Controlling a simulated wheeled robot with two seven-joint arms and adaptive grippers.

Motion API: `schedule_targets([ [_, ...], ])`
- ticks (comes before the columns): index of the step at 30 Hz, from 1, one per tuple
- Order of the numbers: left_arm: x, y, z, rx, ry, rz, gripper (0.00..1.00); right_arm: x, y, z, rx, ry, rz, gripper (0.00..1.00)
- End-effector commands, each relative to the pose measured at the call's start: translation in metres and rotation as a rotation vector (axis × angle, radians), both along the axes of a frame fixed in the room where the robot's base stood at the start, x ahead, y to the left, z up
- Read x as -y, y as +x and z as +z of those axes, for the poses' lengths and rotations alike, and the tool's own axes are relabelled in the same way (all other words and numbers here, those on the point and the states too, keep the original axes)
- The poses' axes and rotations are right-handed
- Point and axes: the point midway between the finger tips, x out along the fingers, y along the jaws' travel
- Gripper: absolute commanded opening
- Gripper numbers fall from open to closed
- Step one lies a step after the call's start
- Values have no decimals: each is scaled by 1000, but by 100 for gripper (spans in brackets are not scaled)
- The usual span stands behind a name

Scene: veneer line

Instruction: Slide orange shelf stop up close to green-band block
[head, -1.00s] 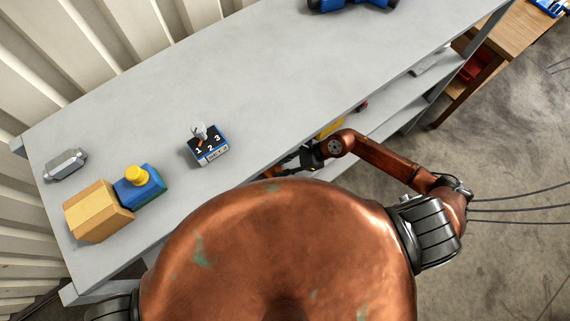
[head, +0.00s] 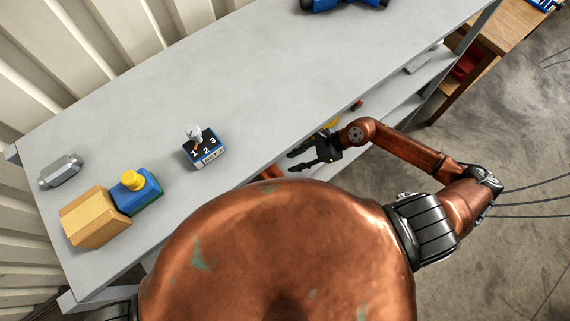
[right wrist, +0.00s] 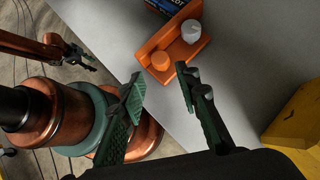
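The orange shelf stop (right wrist: 166,52) lies on the grey surface in the right wrist view, an angled piece with a round orange knob and a pale grey knob. An orange bit (head: 270,173) under the bench's front edge in the head view may be part of it. My right gripper (right wrist: 162,84) is open and empty, its green-and-black fingers just short of the stop. In the head view my right gripper (head: 304,159) is at the bench's front edge. My left gripper (right wrist: 80,57) seems to show small at upper left; its state is unclear. I cannot make out a green-band block.
A dark blue printed box (right wrist: 168,5) touches the top edge behind the stop. A yellow object (right wrist: 298,115) stands at right. The bench top (head: 240,90) holds a wooden block (head: 95,217), a blue box with a yellow knob (head: 138,192) and a numbered switch box (head: 204,150).

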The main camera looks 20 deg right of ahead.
Motion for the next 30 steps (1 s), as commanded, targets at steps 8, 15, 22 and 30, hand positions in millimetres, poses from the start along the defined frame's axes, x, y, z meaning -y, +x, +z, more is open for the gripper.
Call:
schedule_targets([
  [8,1,1,0,1,-1,0,40,21,-6,21,0,-1,0,30],
  [15,1,1,0,1,-1,0,40,23,-6,24,1,0,1,30],
  [22,1,1,0,1,-1,0,40,22,-6,23,1,0,1,30],
  [30,2,2,0,2,-2,0,40,21,-6,23,0,0,3,30],
])
